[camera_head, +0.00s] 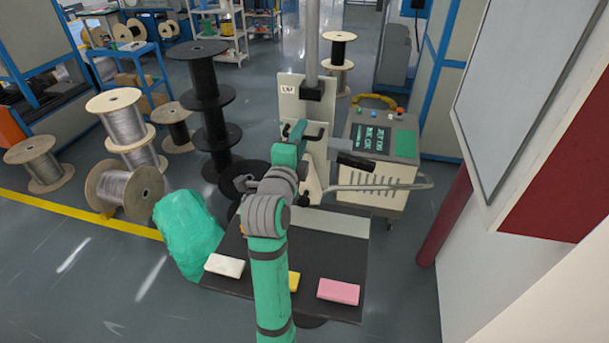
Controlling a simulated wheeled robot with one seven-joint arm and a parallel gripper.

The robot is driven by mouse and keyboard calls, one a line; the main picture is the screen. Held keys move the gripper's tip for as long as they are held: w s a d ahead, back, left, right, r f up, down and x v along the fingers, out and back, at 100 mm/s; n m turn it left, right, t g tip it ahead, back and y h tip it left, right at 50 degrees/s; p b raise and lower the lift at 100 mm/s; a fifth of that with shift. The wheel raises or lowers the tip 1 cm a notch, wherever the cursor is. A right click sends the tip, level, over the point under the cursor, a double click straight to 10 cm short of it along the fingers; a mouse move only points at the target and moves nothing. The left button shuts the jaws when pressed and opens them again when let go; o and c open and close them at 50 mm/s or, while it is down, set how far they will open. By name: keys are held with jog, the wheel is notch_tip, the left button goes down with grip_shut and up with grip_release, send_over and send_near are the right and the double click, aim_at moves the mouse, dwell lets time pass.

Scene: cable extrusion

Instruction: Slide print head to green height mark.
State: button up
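A cream upright plate (290,95) carries a grey vertical post (312,40) with a black block (312,91) at its foot. A black cylinder (356,161) sticks out to the right of the plate, probably part of the print head; I cannot tell for sure. My green and grey arm reaches up to the plate, and my gripper (311,132) is dark and small at its front. Whether its fingers touch or hold anything is too small to tell. I cannot make out a green height mark on the post or plate; my arm covers part of it.
A black table (340,262) bears a white block (224,265), a yellow block (294,281) and a pink block (338,291). A control console (404,142) stands right of the plate. Cable spools (121,117) and a green bag (187,235) are left. A wall is at right.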

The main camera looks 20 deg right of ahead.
jog(key=v, duration=0.7)
jog(key=shift+s+a, duration=0.15)
jog(key=shift+s, duration=0.05)
dwell(0.3)
dwell(0.4)
